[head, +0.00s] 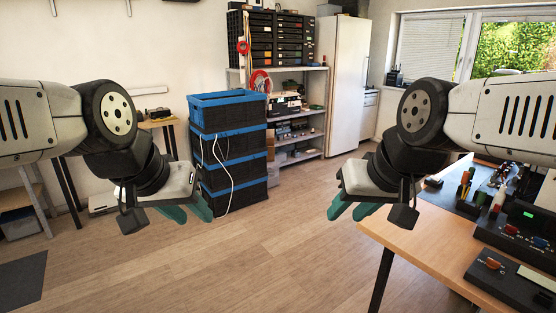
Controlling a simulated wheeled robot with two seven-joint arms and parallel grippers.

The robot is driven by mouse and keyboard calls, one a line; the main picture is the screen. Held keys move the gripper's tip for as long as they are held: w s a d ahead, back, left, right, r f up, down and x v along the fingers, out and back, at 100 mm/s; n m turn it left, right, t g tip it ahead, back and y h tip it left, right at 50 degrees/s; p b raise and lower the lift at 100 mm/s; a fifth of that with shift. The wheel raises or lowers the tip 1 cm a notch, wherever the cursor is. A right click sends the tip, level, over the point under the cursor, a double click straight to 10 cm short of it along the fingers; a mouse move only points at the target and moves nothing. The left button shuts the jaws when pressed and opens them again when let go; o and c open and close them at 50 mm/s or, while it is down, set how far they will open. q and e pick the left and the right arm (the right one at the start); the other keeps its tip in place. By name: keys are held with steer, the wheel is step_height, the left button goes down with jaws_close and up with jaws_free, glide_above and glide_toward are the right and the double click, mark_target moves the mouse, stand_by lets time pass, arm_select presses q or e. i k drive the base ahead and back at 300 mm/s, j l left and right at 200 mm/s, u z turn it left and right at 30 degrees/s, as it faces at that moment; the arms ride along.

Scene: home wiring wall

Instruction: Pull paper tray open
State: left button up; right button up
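I cannot make out a paper tray or a printer in the head view. My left gripper (190,214) has teal fingers that stand apart. It is open and empty, in the air in front of the blue and black crates. My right gripper (350,212) also has teal fingers standing apart. It is open and empty, over the floor to the left of the wooden table. Neither gripper touches anything. My arms hide parts of the left wall and of the right side of the room.
A stack of blue-rimmed black crates (231,146) stands ahead. Behind it are a shelf unit (318,112) with small equipment and a white cabinet (349,80). A wooden table (418,245) with tools and devices is at the right. The wooden floor (270,260) in front is clear.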

mark_target(276, 112)
steer(key=i+l, duration=0.1)
steer(key=i, duration=1.65)
steer(key=i+l, duration=0.1)
steer(key=i, duration=1.65)
steer(key=i+l, duration=0.1)
steer(key=i, duration=1.6)
steer(key=i+l+u, duration=0.2)
steer(key=i, duration=0.4)
steer(key=i+l+u, duration=0.2)
steer(key=i, duration=0.4)
steer(key=j, duration=0.1)
